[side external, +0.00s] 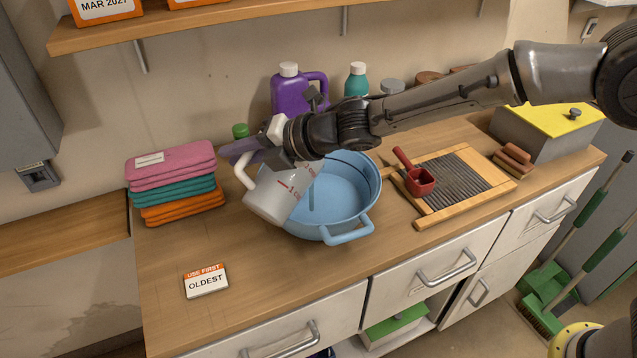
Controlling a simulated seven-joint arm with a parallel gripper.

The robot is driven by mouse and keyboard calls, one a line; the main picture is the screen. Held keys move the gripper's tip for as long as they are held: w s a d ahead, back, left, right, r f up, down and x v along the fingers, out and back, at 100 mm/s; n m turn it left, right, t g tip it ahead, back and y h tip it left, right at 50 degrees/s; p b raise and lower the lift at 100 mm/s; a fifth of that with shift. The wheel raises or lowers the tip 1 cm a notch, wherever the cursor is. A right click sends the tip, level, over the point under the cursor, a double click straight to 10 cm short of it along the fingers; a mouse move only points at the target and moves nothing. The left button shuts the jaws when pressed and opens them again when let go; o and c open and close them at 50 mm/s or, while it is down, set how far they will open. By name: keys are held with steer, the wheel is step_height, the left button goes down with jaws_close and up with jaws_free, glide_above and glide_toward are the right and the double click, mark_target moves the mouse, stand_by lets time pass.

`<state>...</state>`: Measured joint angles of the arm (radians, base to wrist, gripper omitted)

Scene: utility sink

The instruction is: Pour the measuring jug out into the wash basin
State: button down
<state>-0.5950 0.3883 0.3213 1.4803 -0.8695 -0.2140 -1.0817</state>
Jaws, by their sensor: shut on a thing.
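The measuring jug (277,194) is white with red markings. It is tilted, with its upper right end over the left part of the wash basin. The wash basin (346,187) is light blue with a side handle and stands on the wooden counter. A thin bluish stream (311,198) shows inside the basin beside the jug. My gripper (247,155) is shut on the jug near its handle, at the upper left. The arm reaches in from the right and partly hides the far side of the basin.
Folded towels (172,180) are stacked at left, behind a "USE FIRST OLDEST" card (206,281). A washboard (458,187) with a red scoop (419,181) lies right of the basin. A purple bottle (288,92) and teal bottle (356,82) stand behind. The front left counter is mostly clear.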

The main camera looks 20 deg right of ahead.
steer(key=shift+w+d+m+p, duration=0.2)
steer(key=shift+d+m+p, duration=0.1)
steer(key=shift+p, duration=0.35)
stand_by(0.3)
steer(key=shift+w+d+f+m+g+y+p, duration=0.1)
steer(key=shift+w+d+m+y+p, duration=0.1)
steer(key=shift+d+p, duration=0.25)
steer(key=shift+w+d+r+m+g+y+p, duration=0.1)
steer(key=shift+w+d+m+y+p, duration=0.15)
steer(key=shift+p, duration=0.25)
steer(key=shift+w+d+f+m+g+y+p, duration=0.1)
steer(key=shift+w+d+m+y+p, duration=0.1)
steer(key=shift+d+p, duration=0.25)
steer(key=shift+w+d+r+m+y, duration=0.35)
steer(key=shift+d+r+m+y, duration=0.1)
steer(key=shift+d, duration=0.1)
steer(key=shift+w+d+r+m+y, duration=0.3)
steer(key=shift+d+r+m, duration=0.1)
steer(key=shift+d, duration=0.1)
stand_by(1.3)
steer(key=s+a+n, duration=0.1)
steer(key=a+f+n+h, duration=0.1)
steer(key=a, duration=0.1)
steer(key=s+a+n+h, duration=0.1)
steer(key=shift+s+a+f, duration=0.2)
steer(key=shift+s+f, duration=0.05)
steer(key=shift+s, duration=0.05)
steer(key=shift+a, duration=0.1)
